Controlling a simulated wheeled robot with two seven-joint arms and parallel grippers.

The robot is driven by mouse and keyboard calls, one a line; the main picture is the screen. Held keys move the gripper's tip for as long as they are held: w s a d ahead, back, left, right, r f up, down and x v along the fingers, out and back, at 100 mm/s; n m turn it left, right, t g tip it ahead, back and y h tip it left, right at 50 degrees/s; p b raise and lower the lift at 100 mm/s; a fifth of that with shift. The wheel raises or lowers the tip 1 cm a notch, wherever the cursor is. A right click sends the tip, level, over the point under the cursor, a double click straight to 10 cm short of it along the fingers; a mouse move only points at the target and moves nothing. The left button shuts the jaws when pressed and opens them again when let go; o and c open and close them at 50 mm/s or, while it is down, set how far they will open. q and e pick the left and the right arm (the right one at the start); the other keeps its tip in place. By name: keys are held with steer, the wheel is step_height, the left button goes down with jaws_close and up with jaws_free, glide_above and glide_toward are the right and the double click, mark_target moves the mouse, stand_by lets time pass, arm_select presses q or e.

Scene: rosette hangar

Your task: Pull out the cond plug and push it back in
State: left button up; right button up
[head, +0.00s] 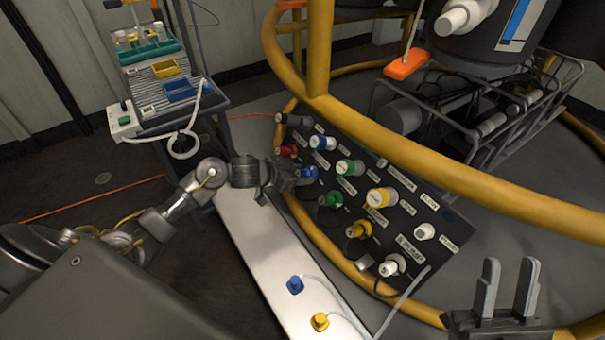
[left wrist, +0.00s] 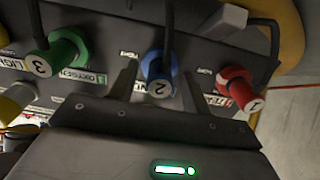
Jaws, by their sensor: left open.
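A dark panel (head: 350,185) carries several coloured plugs. I cannot read a "cond" label in either view. A blue plug numbered 2 (left wrist: 158,78) sits in the panel, with a red plug numbered 1 (left wrist: 240,88) and a green plug numbered 3 (left wrist: 55,55) beside it. My left gripper (left wrist: 157,88) is open, its fingers on either side of the blue plug. In the head view the left gripper (head: 297,175) is at the blue plug (head: 309,173), partly hiding it. My right gripper (head: 509,268) is open and empty at the lower right.
A yellow tubular rail (head: 420,178) curves above and around the panel. A white bench (head: 265,255) with loose blue (head: 295,285) and yellow (head: 320,322) plugs lies in front. A cart (head: 165,85) with small bins stands at upper left. Cables hang near the plugs.

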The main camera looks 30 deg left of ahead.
mark_target(298, 174)
arm_select(q)
steer(key=shift+p, duration=0.45)
steer(key=shift+c, duration=0.2)
jaws_close()
steer(key=shift+r, duration=0.1)
steer(key=shift+s+a+r+p, duration=0.15)
steer(key=shift+s+a+p, duration=0.1)
steer(key=shift+p, duration=0.2)
steer(key=shift+p+v, duration=2.4)
steer(key=shift+v, duration=0.2)
steer(key=shift+d, duration=0.1)
